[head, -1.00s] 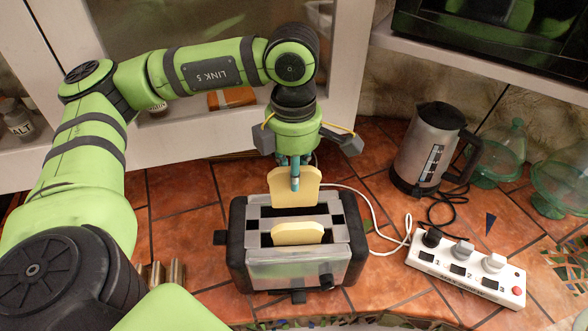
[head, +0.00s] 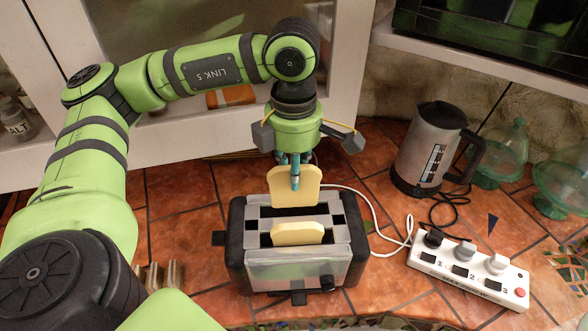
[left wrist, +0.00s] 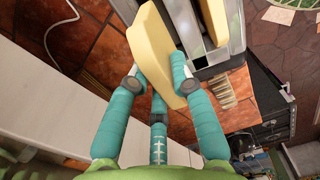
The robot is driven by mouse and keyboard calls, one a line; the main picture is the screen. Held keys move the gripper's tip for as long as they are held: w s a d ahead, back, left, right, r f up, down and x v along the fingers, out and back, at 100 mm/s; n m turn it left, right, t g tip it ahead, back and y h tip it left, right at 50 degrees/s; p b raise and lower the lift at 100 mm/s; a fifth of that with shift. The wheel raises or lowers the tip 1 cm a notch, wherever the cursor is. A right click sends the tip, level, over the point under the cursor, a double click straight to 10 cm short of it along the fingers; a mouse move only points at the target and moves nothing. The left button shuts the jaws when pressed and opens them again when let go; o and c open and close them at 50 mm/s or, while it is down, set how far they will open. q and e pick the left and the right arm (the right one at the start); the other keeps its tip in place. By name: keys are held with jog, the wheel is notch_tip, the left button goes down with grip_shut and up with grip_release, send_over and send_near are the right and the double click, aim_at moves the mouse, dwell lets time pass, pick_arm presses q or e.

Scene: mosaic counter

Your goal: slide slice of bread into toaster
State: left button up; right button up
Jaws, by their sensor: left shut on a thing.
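The toaster (head: 298,267) stands on the tiled counter, silver with black ends. One slice of bread (head: 297,234) sits in its front slot with the top edge sticking out. My left gripper (head: 295,172) is shut on a second slice of bread (head: 283,191), held upright above the rear slot. The slice's lower edge meets the rear slot opening in the head view; I cannot tell how far in it is. In the left wrist view my teal fingers (left wrist: 160,92) clamp the held slice (left wrist: 157,50) beside the toaster (left wrist: 200,45). My right gripper is not in view.
A kettle (head: 428,148) stands at the right, with glass jars (head: 499,155) beside it. A white power strip (head: 470,273) lies right of the toaster, and a white cable (head: 372,212) runs behind it. A white cabinet frame (head: 190,136) is behind my arm.

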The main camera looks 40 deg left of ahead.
aim_at(282, 195)
pick_arm(q)
jog(key=shift+b, duration=0.3)
dwell(0.9)
jog(key=shift+f, duration=0.2)
jog(key=shift+f+b, duration=2.1)
jog(key=shift+b, duration=0.35)
jog(key=o, duration=0.5)
jog(key=o, duration=0.6)
jog(key=shift+r, duration=0.1)
